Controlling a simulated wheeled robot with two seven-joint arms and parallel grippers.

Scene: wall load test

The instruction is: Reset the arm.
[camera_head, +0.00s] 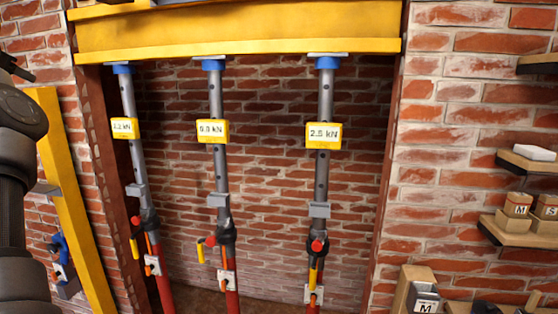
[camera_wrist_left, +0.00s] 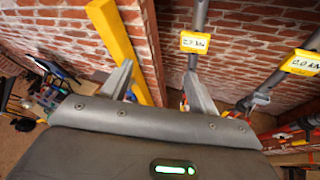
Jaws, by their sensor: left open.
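My left arm (camera_head: 18,200) stands upright at the left edge of the head view. A dark part of the left gripper (camera_head: 14,68) shows at its top, cut off by the frame edge. In the left wrist view the two fingers of the left gripper (camera_wrist_left: 160,86) are spread apart with nothing between them. Three grey and red props, left (camera_head: 130,95), middle (camera_head: 216,100) and right (camera_head: 322,100), stand under a yellow beam (camera_head: 240,30). Each carries a yellow load display; the right one (camera_head: 323,136) reads 2.5 kN. My right gripper is not in view.
A brick wall (camera_head: 440,200) with shelves (camera_head: 525,162) holding marked blocks is at the right. A yellow slanted post (camera_head: 75,200) stands close to my left arm. In the left wrist view, cluttered items (camera_wrist_left: 50,85) lie at the left.

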